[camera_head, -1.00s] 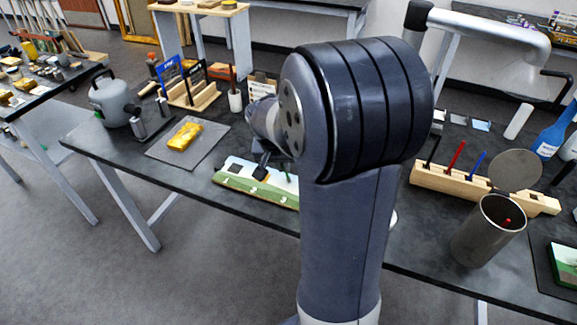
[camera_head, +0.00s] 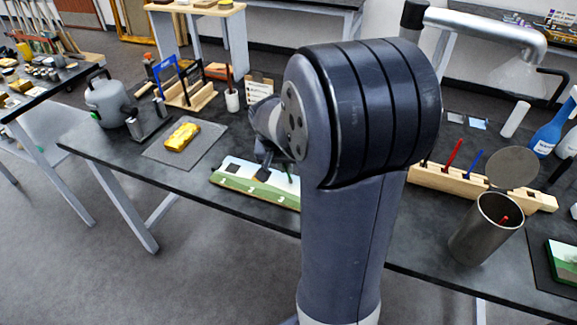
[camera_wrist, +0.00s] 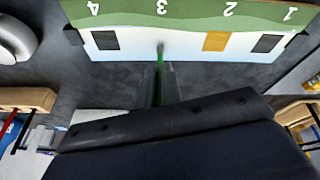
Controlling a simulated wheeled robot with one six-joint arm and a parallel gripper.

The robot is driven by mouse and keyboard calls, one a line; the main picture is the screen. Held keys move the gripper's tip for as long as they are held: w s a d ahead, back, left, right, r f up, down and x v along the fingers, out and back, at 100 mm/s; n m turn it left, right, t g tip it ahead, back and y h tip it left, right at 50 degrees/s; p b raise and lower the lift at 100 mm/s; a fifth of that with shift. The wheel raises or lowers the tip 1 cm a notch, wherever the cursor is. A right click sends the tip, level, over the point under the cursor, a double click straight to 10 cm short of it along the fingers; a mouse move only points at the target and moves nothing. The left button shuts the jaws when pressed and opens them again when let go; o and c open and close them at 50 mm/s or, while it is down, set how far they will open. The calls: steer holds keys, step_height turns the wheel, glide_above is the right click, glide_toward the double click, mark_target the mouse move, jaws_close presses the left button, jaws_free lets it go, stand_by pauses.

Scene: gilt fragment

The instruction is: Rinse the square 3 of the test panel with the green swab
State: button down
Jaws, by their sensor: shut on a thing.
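The test panel (camera_head: 250,189) lies on the dark table, with a green band and a white strip. In the wrist view the panel (camera_wrist: 130,19) shows numbers 1 to 4 upside down. The squares by 1 (camera_wrist: 268,43) and 4 (camera_wrist: 105,40) are dark; the one by 2 (camera_wrist: 215,41) is ochre. My gripper (camera_wrist: 159,76) is shut on the green swab (camera_wrist: 159,58). The swab's greyish tip is over the strip beside number 3 and hides part of that spot. Whether it touches cannot be told. My gripper is partly hidden in the head view (camera_head: 267,168).
A grey mat with a yellow lump (camera_head: 182,137) lies left of the panel. A wooden rack (camera_head: 447,182) with red and blue swabs and an open metal can (camera_head: 487,232) stand to the right. My arm hides the table's middle.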

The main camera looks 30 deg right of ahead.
steer(key=shift+w+a, duration=0.5)
steer(key=shift+w, duration=0.05)
stand_by(1.1)
step_height(320, 180, up, 4)
steer(key=shift+p, duration=1.2)
